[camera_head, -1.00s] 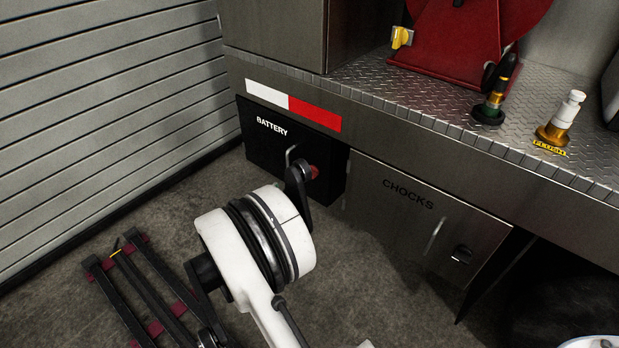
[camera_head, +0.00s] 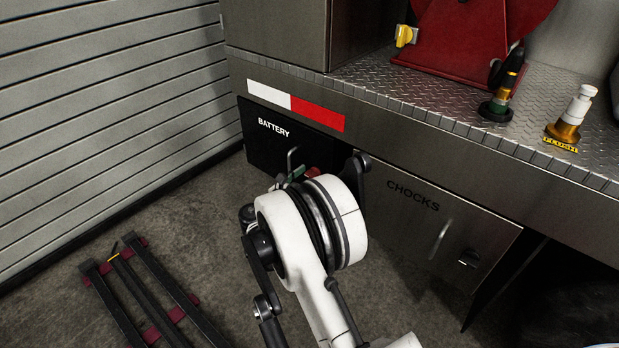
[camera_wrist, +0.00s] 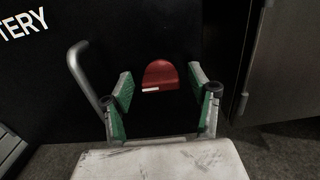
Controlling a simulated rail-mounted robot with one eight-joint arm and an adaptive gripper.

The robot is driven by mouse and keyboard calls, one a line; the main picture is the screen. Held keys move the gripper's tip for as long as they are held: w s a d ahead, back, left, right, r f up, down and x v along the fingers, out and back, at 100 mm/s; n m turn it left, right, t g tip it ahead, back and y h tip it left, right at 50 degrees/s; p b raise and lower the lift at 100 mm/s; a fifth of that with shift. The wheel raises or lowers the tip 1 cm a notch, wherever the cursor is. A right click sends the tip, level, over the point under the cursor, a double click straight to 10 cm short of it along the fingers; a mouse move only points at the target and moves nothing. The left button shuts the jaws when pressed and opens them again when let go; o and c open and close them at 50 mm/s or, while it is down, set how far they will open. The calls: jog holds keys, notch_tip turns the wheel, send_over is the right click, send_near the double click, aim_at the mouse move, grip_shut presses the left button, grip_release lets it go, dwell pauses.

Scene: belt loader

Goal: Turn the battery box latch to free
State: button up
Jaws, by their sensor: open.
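The battery box (camera_head: 265,142) is a black panel lettered BATTERY, low at the left end of the loader. Its red latch (camera_wrist: 161,75) with a white mark shows in the wrist view, between and beyond my fingertips. In the head view the latch (camera_head: 312,172) is mostly hidden behind my arm. My gripper (camera_wrist: 162,92) is open, with green finger pads on either side of the latch and apart from it. A grey bar handle (camera_wrist: 84,75) stands on the panel left of my gripper.
The CHOCKS door (camera_head: 410,215) with its own handle and latch is just right of the battery box. A metal deck overhangs above. A dark rack with red pieces (camera_head: 150,300) lies on the floor at lower left. Open floor lies in front of the box.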

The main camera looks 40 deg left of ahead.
jog(key=c, duration=1.2)
jog(key=shift+o, duration=0.2)
jog(key=shift+m, duration=0.3)
jog(key=m, duration=0.8)
jog(key=shift+d+f+m, duration=0.1)
jog(key=shift+d+m, duration=0.05)
jog(key=shift+m, duration=0.25)
jog(key=m, duration=0.4)
jog(key=shift+f+m, duration=0.1)
jog(key=shift+m, duration=2.1)
